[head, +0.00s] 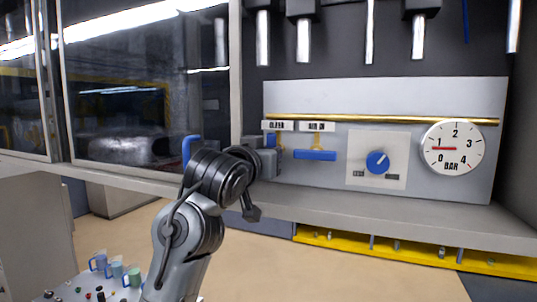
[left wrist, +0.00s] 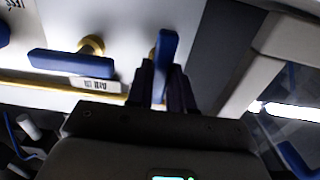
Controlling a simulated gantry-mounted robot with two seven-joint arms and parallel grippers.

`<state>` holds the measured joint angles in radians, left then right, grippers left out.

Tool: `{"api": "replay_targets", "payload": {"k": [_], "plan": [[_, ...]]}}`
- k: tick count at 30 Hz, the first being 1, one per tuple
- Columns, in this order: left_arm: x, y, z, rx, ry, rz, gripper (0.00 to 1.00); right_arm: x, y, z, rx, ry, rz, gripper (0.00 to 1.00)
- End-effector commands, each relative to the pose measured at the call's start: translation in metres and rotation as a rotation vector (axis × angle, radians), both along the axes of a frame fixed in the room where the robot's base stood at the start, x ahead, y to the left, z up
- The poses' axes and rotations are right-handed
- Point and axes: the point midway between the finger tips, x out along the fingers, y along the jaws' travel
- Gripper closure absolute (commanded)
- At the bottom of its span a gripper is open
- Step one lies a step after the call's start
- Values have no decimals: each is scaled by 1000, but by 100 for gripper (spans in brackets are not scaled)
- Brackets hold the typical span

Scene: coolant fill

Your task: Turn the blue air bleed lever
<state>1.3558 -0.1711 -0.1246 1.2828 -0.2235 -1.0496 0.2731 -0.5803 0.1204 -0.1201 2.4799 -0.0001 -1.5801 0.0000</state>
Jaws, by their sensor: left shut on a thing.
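The blue air bleed lever (left wrist: 166,45) is in the left wrist view, between the dark fingers of my left gripper (left wrist: 162,72). The gripper is shut on it. The lever stands lengthwise up the picture, at right angles to the neighbouring blue AIR IN lever (left wrist: 70,64). In the head view my left gripper (head: 268,158) is at the panel under the BLEED label (head: 277,126) and hides much of the bleed lever (head: 279,140). My right gripper is not in view.
The AIR IN lever (head: 315,155) lies level just right of my gripper. Further right are a blue knob (head: 378,162) and a pressure gauge (head: 453,148) with its needle near 1. A brass pipe (head: 400,120) runs above. A window frame (head: 237,70) stands close on the left.

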Motion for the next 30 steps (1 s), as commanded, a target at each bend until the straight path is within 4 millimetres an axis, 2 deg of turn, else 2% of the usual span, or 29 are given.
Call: {"api": "replay_targets", "payload": {"k": [12,13,17,26,30], "plan": [[0,0,0,12,-3,0,100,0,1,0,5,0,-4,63],[0,0,0,11,-2,0,74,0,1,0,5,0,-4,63],[0,0,0,10,-2,0,54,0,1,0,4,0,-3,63],[-1,0,0,8,-2,0,53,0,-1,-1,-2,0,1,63],[-8,2,-2,8,-2,-1,53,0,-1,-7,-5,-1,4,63]]}}
